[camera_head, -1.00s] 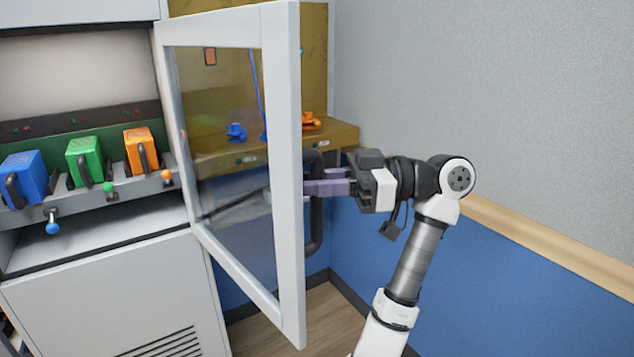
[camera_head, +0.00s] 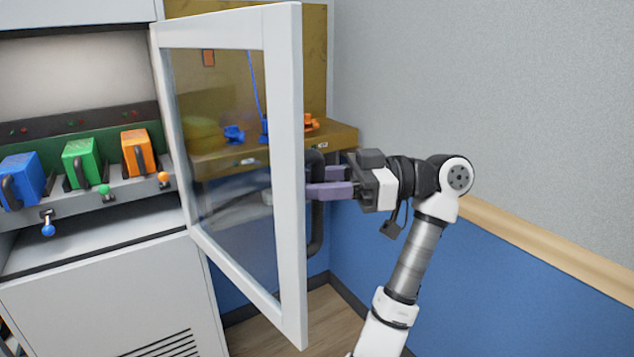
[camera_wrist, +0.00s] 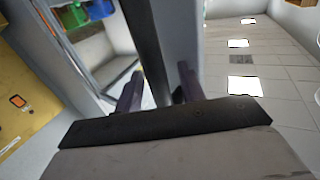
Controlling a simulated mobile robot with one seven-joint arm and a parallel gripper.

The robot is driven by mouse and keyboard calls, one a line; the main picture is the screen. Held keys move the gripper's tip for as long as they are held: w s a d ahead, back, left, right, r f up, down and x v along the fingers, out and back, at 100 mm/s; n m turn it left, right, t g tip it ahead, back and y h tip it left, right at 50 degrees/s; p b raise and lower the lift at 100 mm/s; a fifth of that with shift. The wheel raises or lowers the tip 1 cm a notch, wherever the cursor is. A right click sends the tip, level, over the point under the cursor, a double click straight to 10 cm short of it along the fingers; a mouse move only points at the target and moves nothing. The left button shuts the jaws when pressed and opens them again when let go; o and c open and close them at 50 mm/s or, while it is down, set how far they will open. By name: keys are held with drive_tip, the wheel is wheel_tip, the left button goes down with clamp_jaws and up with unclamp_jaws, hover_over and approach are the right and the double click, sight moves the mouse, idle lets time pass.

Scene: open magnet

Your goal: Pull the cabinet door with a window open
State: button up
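The cabinet door with a window (camera_head: 288,180) stands swung out from the cabinet, its white frame edge toward the head camera. Its dark vertical handle (camera_head: 317,225) is on the right side of the door, partly hidden by my fingers. My gripper (camera_head: 328,182) is at the handle from the right, with its two purple fingers spread apart. In the wrist view my gripper (camera_wrist: 160,88) shows a finger on each side of the dark handle bar (camera_wrist: 145,45), with a visible gap. The gripper looks open around the handle; exact contact is hidden.
Blue (camera_head: 22,180), green (camera_head: 81,163) and orange (camera_head: 138,152) handled blocks stand on the cabinet ledge at left. A yellow-brown shelf unit (camera_head: 345,136) is behind the door. A blue and grey wall (camera_head: 500,270) bounds the right side.

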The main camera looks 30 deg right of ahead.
drive_tip(key=b+v, duration=0.3)
drive_tip(key=v, duration=1)
drive_tip(key=shift+d, duration=0.4)
drive_tip(key=shift+s, duration=0.1)
